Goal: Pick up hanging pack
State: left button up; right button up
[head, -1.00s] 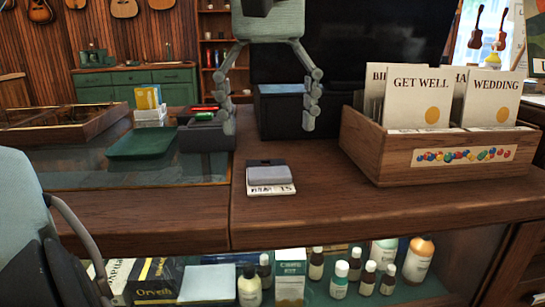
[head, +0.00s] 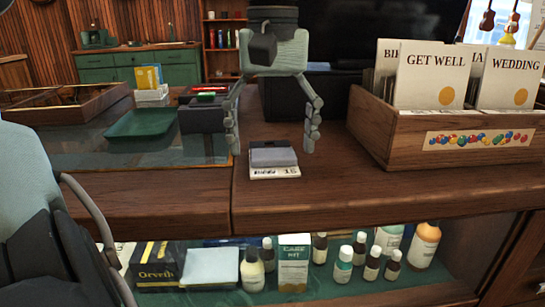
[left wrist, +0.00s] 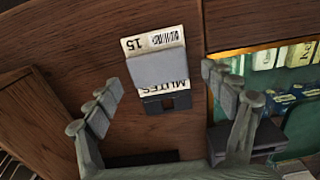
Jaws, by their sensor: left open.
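The hanging pack (head: 275,158) lies flat on the wooden counter. It has a white card with "15" and a barcode, a raised grey block, and a black end with a hang hole. In the left wrist view the pack (left wrist: 157,68) also shows part of the word "MUTES". My left gripper (head: 271,143) is open above the pack, with a finger to either side of it. In the left wrist view the left gripper's (left wrist: 161,80) fingers are spread wide and the pack lies between and beyond them, apparently untouched. My right gripper is not in view.
A wooden card box (head: 464,163) stands to the right. A dark box (head: 283,100) is behind the gripper. A dark holder (head: 203,118) and a green tray (head: 141,123) are to the left. Bottles and boxes stand on a shelf below the counter. The counter around the pack is clear.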

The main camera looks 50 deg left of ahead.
aim_at(273, 150)
pick_arm(q)
jog(key=c, duration=1.1)
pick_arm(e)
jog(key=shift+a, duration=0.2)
pick_arm(q)
jog(key=shift+r, duration=0.1)
jog(key=shift+r, duration=0.3)
jog(key=shift+r+p, duration=1.1)
jog(key=shift+r, duration=7.5)
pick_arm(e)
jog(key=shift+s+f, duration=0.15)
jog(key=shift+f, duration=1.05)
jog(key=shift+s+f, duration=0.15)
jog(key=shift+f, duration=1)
